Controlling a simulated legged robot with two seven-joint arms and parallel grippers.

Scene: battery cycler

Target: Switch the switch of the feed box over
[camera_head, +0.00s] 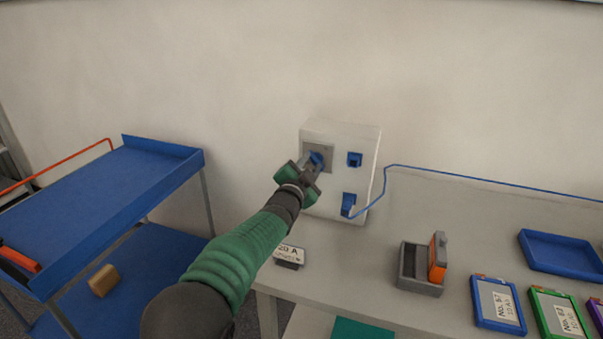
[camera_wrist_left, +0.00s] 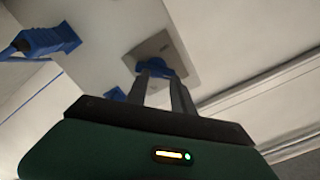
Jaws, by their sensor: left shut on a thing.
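The feed box (camera_head: 342,181) is a white box at the wall on the back of the bench. Its switch (camera_head: 319,158) is a blue knob on a grey square plate (camera_head: 326,149) at the box's upper left. My left gripper (camera_head: 312,165) reaches up to the plate and is shut on the switch. In the left wrist view, the two dark fingers (camera_wrist_left: 162,82) meet the blue switch (camera_wrist_left: 177,67) on its plate. The fingers partly hide the switch, and its exact angle is hard to read. My right gripper is not in view.
A sign (camera_head: 290,254), a grey holder (camera_head: 418,280), a blue tray (camera_head: 560,254) and labelled battery packs (camera_head: 497,304) stand on the bench. A blue cart (camera_head: 125,190) is left.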

